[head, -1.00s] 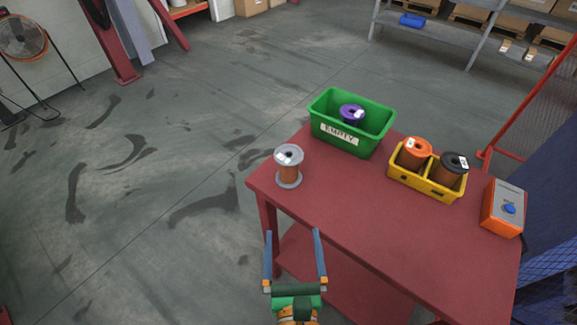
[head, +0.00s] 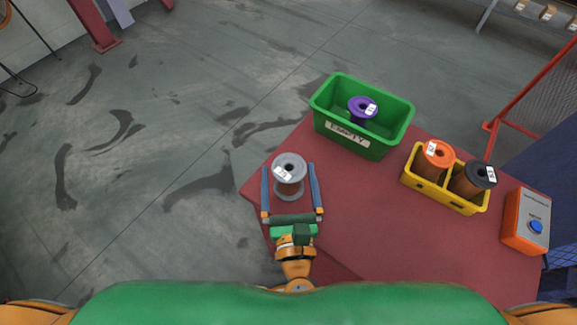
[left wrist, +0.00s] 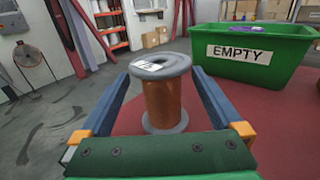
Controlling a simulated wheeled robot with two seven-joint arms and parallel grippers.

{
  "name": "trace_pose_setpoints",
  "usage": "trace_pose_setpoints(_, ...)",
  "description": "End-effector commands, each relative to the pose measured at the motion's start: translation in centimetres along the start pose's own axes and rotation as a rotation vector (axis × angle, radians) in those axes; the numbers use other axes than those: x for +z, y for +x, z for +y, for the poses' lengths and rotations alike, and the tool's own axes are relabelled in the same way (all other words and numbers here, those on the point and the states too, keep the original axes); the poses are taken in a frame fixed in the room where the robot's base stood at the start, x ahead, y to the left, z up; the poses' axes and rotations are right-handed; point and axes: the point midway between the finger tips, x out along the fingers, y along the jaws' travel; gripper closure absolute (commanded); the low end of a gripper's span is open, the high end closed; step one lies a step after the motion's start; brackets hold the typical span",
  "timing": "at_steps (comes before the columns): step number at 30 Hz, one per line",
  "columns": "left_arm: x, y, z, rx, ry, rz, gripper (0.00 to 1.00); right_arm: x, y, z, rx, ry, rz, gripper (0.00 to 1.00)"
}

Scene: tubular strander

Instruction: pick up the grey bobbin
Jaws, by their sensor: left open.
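The grey bobbin (head: 289,172) stands upright near the left corner of the red table, with grey flanges, copper-coloured winding and a white label on top. In the left wrist view the bobbin (left wrist: 164,92) stands between the two blue fingers. My left gripper (head: 289,170) is open, with one finger on each side of the bobbin. A gap shows between the bobbin and the fingers, so it is not gripped. In the left wrist view the gripper (left wrist: 160,80) has its palm bar in front of the bobbin's base. My right gripper is not in view.
A green bin (head: 325,122) labelled EMPTY holds a purple bobbin (head: 362,108) behind the grey one. A yellow tray (head: 440,194) holds an orange bobbin (head: 434,158) and a black bobbin (head: 474,179). An orange box with a blue button (head: 527,222) stands at the right. The table (head: 370,225) is clear between.

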Motion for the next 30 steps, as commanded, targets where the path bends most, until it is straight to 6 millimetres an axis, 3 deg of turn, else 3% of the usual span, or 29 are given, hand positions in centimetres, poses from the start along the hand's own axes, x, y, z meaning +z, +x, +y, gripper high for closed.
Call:
trace_pose_setpoints(2,0.9,1.6,-0.1,0.001,0.000,-0.003,0.00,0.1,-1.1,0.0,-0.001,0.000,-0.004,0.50)
trace_pose_setpoints(6,0.6,3.8,-0.2,0.000,0.001,-0.002,0.00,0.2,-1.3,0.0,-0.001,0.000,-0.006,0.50)
trace_pose_setpoints(13,0.4,4.2,-0.2,-0.001,0.000,0.001,0.00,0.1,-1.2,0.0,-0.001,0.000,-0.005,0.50)
trace_pose_setpoints(14,0.4,4.1,-0.2,-0.001,0.000,0.001,0.05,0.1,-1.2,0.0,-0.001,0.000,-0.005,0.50)
trace_pose_setpoints(21,0.4,4.1,-0.2,-0.001,0.000,0.001,0.70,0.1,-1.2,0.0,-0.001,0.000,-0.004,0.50)
trace_pose_setpoints(24,0.5,4.1,-0.2,-0.001,0.000,0.000,0.93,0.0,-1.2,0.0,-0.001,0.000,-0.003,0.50)
trace_pose_setpoints(30,0.5,4.1,-0.1,-0.001,0.000,0.000,0.93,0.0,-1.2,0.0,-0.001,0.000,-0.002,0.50)
